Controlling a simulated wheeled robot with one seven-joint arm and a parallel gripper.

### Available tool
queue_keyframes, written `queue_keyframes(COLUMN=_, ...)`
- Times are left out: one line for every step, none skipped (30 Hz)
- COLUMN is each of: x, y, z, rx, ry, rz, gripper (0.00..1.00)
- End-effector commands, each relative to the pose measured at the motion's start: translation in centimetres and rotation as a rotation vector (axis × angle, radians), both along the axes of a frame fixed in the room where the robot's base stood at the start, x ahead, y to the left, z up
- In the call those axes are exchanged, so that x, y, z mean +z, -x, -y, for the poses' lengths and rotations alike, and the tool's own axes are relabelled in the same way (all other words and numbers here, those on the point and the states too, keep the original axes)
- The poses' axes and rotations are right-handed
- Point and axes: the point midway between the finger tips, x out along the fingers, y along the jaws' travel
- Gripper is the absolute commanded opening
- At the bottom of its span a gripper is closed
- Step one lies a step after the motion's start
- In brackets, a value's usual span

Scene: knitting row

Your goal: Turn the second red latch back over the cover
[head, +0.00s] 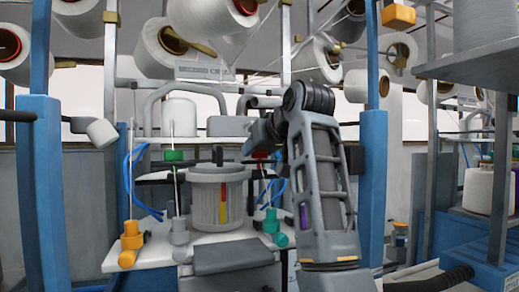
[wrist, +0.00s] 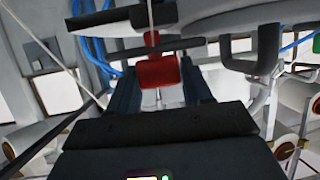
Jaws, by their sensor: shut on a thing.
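A red latch (wrist: 158,70) sits between the two dark fingers of my gripper (wrist: 160,88) in the wrist view, with a thin rod above and below it. My gripper is shut on it. In the head view the red latch (head: 260,154) is a small patch, partly hidden by my gripper (head: 263,146) and arm. A ribbed grey drum (head: 218,198) with a dark knob on top stands just left of it. I cannot tell for certain which part is the cover; a dark plate (wrist: 112,20) lies behind the latch in the wrist view.
A green block (head: 174,155) sits on a rod left of the drum. A yellow fitting (head: 130,243) and a teal fitting (head: 271,224) stand at the front. Blue posts (head: 41,190) (head: 372,185) flank the work area. White yarn cones (head: 205,18) hang above.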

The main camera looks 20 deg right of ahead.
Motion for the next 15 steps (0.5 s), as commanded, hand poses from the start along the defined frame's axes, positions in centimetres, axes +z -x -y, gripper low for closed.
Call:
queue_keyframes(x=-0.05, y=0.00, z=-0.14, rx=-0.035, ry=0.003, rz=-0.001, gripper=0.19)
queue_keyframes(x=-0.05, y=-0.01, z=-0.13, rx=-0.055, ry=0.001, rz=-0.001, gripper=0.19)
queue_keyframes(x=-0.04, y=-0.01, z=-0.12, rx=-0.077, ry=0.002, rz=0.000, gripper=0.19)
queue_keyframes(x=-0.03, y=-0.02, z=-0.12, rx=-0.092, ry=0.000, rz=0.000, gripper=0.19)
queue_keyframes(x=-0.03, y=-0.01, z=-0.11, rx=-0.103, ry=0.002, rz=0.000, gripper=0.19)
queue_keyframes(x=-0.03, y=0.00, z=-0.08, rx=-0.116, ry=0.000, rz=0.001, gripper=0.19)
queue_keyframes(x=-0.03, y=-0.01, z=-0.05, rx=-0.122, ry=0.000, rz=0.001, gripper=0.19)
queue_keyframes(x=-0.01, y=0.00, z=-0.03, rx=-0.127, ry=0.000, rz=0.001, gripper=0.19)
queue_keyframes(x=-0.01, y=0.00, z=-0.02, rx=-0.130, ry=0.000, rz=0.001, gripper=0.19)
queue_keyframes(x=-0.01, y=0.00, z=-0.01, rx=-0.131, ry=-0.001, rz=0.001, gripper=0.19)
queue_keyframes(x=-0.01, y=0.00, z=0.00, rx=-0.131, ry=-0.001, rz=0.001, gripper=0.19)
queue_keyframes(x=-0.01, y=0.00, z=0.00, rx=-0.130, ry=-0.001, rz=0.001, gripper=0.19)
queue_keyframes(x=-0.01, y=0.00, z=0.00, rx=-0.130, ry=-0.001, rz=0.001, gripper=0.19)
queue_keyframes(x=0.00, y=0.00, z=0.00, rx=-0.130, ry=-0.001, rz=0.001, gripper=0.19)
queue_keyframes(x=0.00, y=0.00, z=0.00, rx=-0.130, ry=-0.001, rz=0.001, gripper=0.19)
